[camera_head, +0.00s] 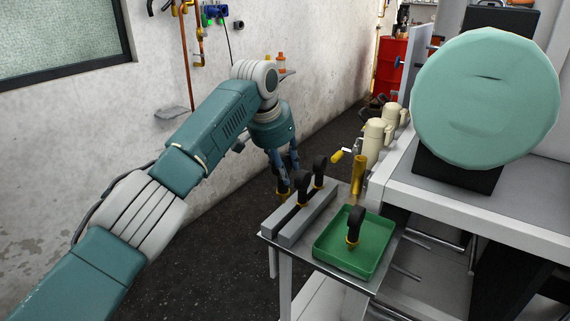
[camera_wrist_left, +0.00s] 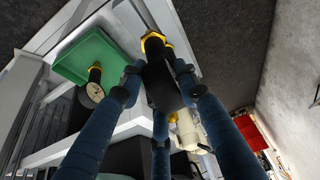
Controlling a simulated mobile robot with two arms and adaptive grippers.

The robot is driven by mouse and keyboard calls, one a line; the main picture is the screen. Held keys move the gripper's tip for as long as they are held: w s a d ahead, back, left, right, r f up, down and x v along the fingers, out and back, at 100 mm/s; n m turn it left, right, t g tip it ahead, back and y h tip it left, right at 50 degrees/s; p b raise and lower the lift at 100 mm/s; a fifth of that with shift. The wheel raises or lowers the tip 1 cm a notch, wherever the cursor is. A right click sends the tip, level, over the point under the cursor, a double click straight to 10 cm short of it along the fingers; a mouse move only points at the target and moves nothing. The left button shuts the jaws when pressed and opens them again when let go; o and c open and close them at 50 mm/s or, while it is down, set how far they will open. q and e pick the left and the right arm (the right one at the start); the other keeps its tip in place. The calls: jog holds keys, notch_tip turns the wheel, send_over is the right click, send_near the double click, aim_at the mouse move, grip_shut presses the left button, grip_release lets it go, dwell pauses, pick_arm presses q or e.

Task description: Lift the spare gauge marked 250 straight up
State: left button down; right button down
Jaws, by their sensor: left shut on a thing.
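My left gripper (camera_head: 284,160) is shut on a dark gauge with a brass fitting (camera_head: 283,196), just beyond the grey rack (camera_head: 293,222). In the left wrist view the fingers (camera_wrist_left: 160,90) close around this gauge's black body, and its brass fitting (camera_wrist_left: 155,38) shows past them. Its dial and any 250 marking are hidden. Two other black gauges stand in the rack, one nearer (camera_head: 304,190) and one farther (camera_head: 319,168). Another gauge (camera_head: 354,222) stands in the green tray (camera_head: 330,262); its pale dial shows in the left wrist view (camera_wrist_left: 95,92). My right gripper is not in view.
A brass fitting with a yellow-handled lever (camera_head: 358,175) stands behind the tray. A large pale green drum (camera_head: 486,95) is on the bench at right. Open floor lies left of the rack.

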aim_at(283, 191)
pick_arm(q)
jog(key=shift+f+b, duration=0.4)
jog(key=shift+f, duration=1.25)
